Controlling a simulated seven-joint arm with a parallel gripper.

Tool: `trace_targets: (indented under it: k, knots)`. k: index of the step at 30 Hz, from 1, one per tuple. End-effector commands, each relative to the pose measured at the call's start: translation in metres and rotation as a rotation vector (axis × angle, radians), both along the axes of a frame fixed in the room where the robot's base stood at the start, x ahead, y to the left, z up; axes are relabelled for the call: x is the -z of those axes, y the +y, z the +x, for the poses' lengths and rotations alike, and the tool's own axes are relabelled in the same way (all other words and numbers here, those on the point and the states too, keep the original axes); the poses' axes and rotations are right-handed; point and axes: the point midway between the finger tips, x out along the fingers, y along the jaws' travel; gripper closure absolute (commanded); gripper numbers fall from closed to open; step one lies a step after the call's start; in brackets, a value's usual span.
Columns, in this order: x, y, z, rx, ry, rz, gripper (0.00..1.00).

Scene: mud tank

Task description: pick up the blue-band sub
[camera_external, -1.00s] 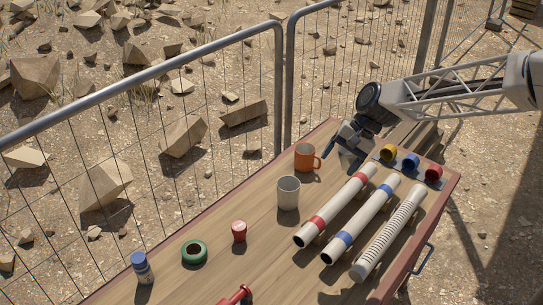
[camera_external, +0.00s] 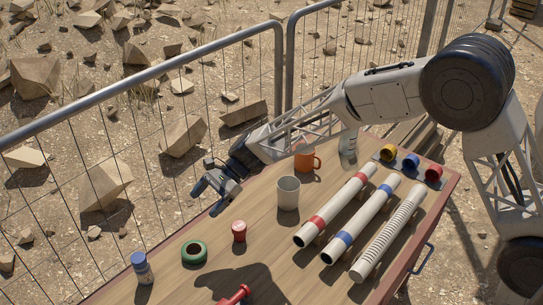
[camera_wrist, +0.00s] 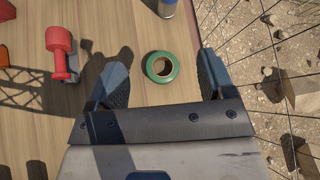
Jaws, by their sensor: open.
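The blue-band sub (camera_external: 365,215) is a white tube with a blue band near each end. In the external view it lies on the wooden table between a red-banded tube (camera_external: 338,205) and a ribbed white tube (camera_external: 388,234). My gripper (camera_external: 207,188) is to the left of all three tubes, above the table's far edge, beyond the white cup. In the wrist view my gripper (camera_wrist: 160,78) is open and empty, with its fingers apart on either side of a green ring (camera_wrist: 162,67) lying below. The sub is not in the wrist view.
An orange mug (camera_external: 304,158), a white cup (camera_external: 288,193) and a small red can (camera_external: 239,232) stand left of the tubes. A blue-capped can (camera_external: 142,268) and red tool (camera_external: 235,296) are nearer. Yellow, blue and red caps (camera_external: 410,162) sit behind. A mesh fence (camera_external: 150,120) borders the table.

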Motion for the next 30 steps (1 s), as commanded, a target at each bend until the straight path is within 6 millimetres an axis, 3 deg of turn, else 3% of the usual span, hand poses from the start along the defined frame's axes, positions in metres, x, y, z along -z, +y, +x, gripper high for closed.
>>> trace_targets:
  k: [1,6,12,18,30]
  knots:
    - [0.011,0.019,-0.007,0.003,0.032,0.001,0.25]
    - [0.041,0.077,-0.028,0.029,0.14,0.005,0.25]
    - [0.069,0.126,-0.05,0.054,0.239,0.004,0.25]
    - [0.081,0.145,-0.061,0.065,0.281,0.002,0.25]
    - [0.083,0.147,-0.062,0.066,0.283,0.001,0.25]
